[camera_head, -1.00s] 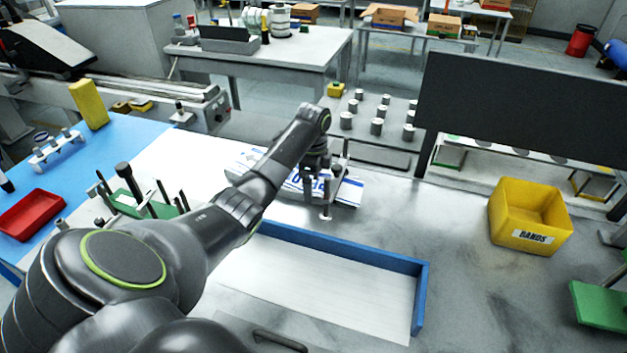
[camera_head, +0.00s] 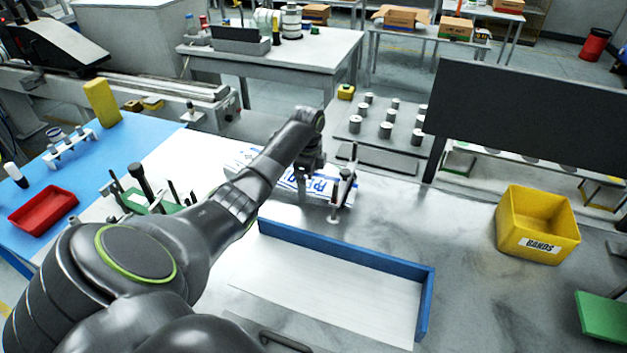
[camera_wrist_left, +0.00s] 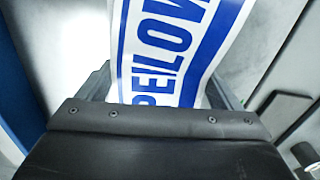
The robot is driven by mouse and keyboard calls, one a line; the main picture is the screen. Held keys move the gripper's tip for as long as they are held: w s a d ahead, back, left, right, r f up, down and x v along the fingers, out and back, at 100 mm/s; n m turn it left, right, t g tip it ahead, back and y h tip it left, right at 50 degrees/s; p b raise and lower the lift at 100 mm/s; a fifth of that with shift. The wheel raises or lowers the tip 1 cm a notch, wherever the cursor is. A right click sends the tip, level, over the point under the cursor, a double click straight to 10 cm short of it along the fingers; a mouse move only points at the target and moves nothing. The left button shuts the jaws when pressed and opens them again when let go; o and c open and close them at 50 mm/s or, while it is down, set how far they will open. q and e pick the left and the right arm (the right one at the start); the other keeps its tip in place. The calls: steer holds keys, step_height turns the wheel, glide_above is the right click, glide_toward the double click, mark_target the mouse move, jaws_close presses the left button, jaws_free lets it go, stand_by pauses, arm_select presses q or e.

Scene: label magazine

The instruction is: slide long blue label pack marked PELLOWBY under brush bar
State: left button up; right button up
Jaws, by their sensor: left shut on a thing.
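The PELLOWBY label pack (camera_head: 318,185) is white with blue print and lies on the grey bench, its middle hidden behind my left arm. The left wrist view shows its large blue letters (camera_wrist_left: 165,50), with the end of the word cut off. My left gripper (camera_head: 308,172) is shut on the pack; its fingers show on either side of it in the left wrist view (camera_wrist_left: 160,88). A small fixture with upright posts and a dark bar (camera_head: 344,190), perhaps the brush bar, stands at the pack's right end. I cannot tell whether the pack passes under it. My right gripper is out of view.
A blue-edged tray (camera_head: 428,300) with a white floor lies in front of the pack. A yellow BANDS bin (camera_head: 530,245) stands at right. A green fixture (camera_head: 150,203) with dark posts is left of the arm.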

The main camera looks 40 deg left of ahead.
arm_select(q)
steer(key=shift+s+a+p, duration=0.15)
steer(key=shift+s+a, duration=0.1)
steer(key=shift+a, duration=0.5)
steer(key=shift+s+a+p, duration=0.15)
steer(key=shift+s+a, duration=0.05)
steer(key=shift+a, duration=0.55)
steer(key=o, duration=1.4)
steer(key=shift+c, duration=0.2)
step_height(320, 180, up, 18)
steer(key=p, duration=0.5)
steer(key=shift+f, duration=0.25)
steer(key=shift+s+f, duration=0.1)
